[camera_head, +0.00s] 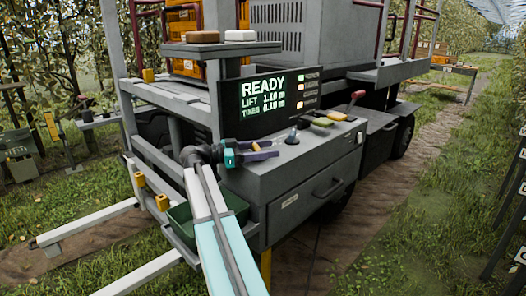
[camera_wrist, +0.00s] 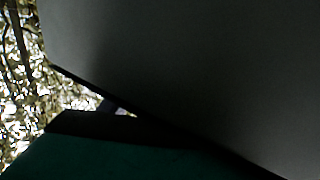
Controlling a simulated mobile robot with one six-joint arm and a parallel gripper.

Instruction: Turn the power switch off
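The machine's grey control console (camera_head: 300,165) carries a screen (camera_head: 264,92) reading READY, LIFT 1.10 m and TINES 0.10 m. On its top are a dark round-based knob (camera_head: 292,137), a yellow-green control (camera_head: 323,122), a yellow one (camera_head: 337,116) and a red-tipped lever (camera_head: 357,95). I cannot tell which control is the power switch. My gripper (camera_head: 270,149) is over the left part of the console top, left of the knob, with its purple fingers apart and nothing seen between them. The wrist view shows mostly a close, dark grey surface (camera_wrist: 190,60).
A shelf (camera_head: 220,48) with a brown and a white object stands above the screen. A green bin (camera_head: 205,222) is below my arm. Grey rails extend low at left. Grass and a dirt track lie right of the machine.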

